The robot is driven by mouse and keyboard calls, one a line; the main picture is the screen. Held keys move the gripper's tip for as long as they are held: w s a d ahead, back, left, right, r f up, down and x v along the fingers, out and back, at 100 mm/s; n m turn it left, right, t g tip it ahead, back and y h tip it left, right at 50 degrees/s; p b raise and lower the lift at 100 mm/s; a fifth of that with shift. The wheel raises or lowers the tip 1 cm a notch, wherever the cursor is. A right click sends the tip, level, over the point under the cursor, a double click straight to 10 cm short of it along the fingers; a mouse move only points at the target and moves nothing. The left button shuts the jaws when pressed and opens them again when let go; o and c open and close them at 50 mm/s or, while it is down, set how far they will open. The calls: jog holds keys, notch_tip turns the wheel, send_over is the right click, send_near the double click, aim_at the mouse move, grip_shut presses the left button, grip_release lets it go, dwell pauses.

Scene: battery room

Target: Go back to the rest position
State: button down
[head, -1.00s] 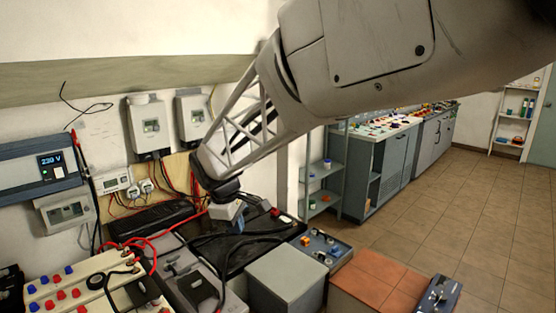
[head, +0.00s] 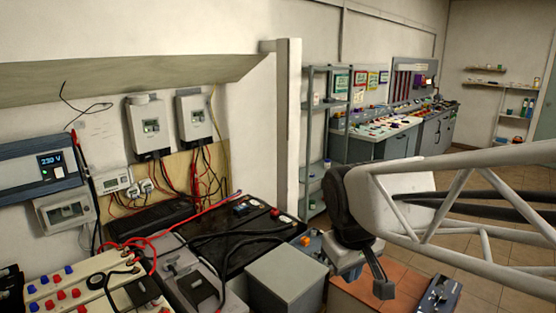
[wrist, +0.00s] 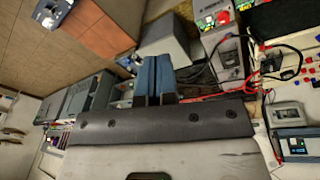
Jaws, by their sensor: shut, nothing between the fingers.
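My gripper (head: 384,289) is in the right half of the head view, with its fingers pointing down.
A grey box (head: 286,275) and a black battery (head: 235,240) with cables stand left of my gripper. A blue-grey device (head: 438,298) lies at the lower right. Wall inverters (head: 148,125) hang further left. Tiled floor (head: 490,235) is open at the right.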

jog(key=s+d+f+m, duration=0.3)
jog(key=s+d+m, duration=0.1)
jog(key=s, duration=0.6)
jog(key=shift+s+d+m, duration=0.3)
jog(key=shift+d+m, duration=0.1)
jog(key=shift+d, duration=0.35)
jog(key=shift+r, duration=0.1)
dwell(0.8)
